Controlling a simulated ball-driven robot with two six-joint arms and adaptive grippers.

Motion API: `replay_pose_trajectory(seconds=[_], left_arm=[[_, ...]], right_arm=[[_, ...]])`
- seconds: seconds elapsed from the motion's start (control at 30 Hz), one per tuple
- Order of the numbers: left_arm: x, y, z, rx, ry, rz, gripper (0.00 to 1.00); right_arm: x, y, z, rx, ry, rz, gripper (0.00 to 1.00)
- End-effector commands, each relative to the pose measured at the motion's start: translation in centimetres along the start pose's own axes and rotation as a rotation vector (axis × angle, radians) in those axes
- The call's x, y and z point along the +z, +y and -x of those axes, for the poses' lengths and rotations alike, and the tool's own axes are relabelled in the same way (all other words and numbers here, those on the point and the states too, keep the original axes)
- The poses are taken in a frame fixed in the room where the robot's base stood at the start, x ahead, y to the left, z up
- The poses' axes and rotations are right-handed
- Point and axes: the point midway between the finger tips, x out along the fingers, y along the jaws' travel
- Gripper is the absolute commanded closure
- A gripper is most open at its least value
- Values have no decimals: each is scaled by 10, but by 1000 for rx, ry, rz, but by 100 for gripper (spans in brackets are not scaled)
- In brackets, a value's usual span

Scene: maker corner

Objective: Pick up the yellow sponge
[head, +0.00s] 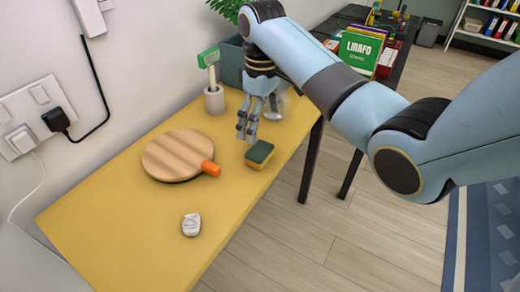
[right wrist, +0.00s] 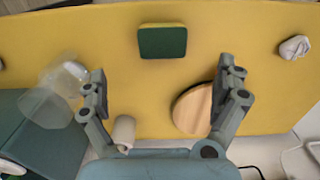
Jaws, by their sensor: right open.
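The yellow sponge (head: 259,158) has a dark green top and lies on the yellow table (head: 110,208), near its right edge. In the right wrist view the sponge (right wrist: 162,41) shows its green face, beyond the fingertips and roughly between them. My right gripper (head: 247,128) is above the table, just behind the sponge and apart from it. In the right wrist view its two fingers (right wrist: 164,80) are spread wide with nothing between the tips. My left gripper is in neither view.
A round wooden paddle (head: 178,153) with an orange handle lies left of the sponge. A crumpled white item (head: 191,224) lies nearer. A green-headed tool stands in a holder (head: 214,98) behind, beside a teal planter (head: 231,62). A clear cup (right wrist: 52,95) stands near the gripper.

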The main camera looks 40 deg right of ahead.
Motion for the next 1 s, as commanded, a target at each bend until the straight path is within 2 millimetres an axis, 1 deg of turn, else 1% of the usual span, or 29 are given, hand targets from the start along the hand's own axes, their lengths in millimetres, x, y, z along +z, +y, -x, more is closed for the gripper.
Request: replay_pose_trajectory(seconds=[0.1, 0.2, 0.37, 0.63, 0.77, 0.97, 1.0], left_arm=[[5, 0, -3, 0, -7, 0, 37], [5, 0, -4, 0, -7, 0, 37], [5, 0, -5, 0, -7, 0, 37], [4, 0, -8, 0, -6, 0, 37], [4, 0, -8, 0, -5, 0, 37], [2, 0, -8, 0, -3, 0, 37], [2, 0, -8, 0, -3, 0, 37]], right_arm=[[1, -1, -23, -3, -3, -1, 1], [0, -1, -38, -2, -2, -1, 1], [0, -1, -50, -1, -1, -1, 1], [-2, -5, -90, -1, -3, -1, 1], [-2, -5, -99, 0, -1, -1, 1], [-2, -5, -99, 0, 0, -1, 1], [-2, -5, -99, 0, 0, -1, 5]])
